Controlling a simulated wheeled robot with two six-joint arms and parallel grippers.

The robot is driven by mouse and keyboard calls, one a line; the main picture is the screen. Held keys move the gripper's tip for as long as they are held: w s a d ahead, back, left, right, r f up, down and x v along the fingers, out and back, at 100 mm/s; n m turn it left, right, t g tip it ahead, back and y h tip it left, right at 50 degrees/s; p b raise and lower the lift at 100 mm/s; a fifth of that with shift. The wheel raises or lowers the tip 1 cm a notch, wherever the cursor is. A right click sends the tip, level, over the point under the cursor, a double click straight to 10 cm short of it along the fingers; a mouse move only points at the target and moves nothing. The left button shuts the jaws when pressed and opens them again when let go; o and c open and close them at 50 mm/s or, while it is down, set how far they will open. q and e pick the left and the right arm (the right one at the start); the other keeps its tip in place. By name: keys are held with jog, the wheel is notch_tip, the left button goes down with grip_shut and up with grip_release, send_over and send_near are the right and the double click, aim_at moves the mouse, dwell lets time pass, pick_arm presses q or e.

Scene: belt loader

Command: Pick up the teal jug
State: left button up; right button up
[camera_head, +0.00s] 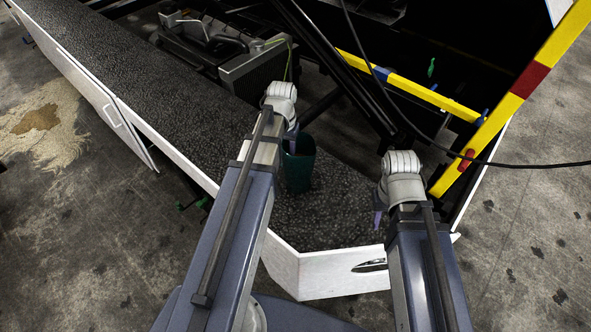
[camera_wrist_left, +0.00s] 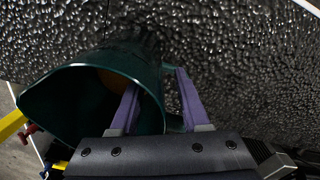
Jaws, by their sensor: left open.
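The teal jug (camera_head: 299,170) stands on the dark, pebbly belt surface, just right of my left wrist in the head view. In the left wrist view the jug (camera_wrist_left: 95,95) shows its wide open mouth, with a brownish patch inside. My left gripper (camera_wrist_left: 157,84) is open at the jug's rim. One purple finger is over the mouth, seemingly inside it; the other is outside the wall, with the wall between them. I cannot tell whether they touch it. My right gripper (camera_head: 378,219) hangs over the belt's right part, mostly hidden by its wrist; its opening is unclear.
The dark belt deck (camera_head: 130,75) has a white side edge (camera_head: 330,272). Machinery (camera_head: 258,65) stands behind it. A yellow and red rail (camera_head: 530,80) and a black cable (camera_head: 520,163) are at right.

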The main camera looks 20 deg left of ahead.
pick_arm(q)
jog(key=shift+f, duration=0.2)
jog(key=shift+c, duration=0.3)
grip_shut()
dwell(1.0)
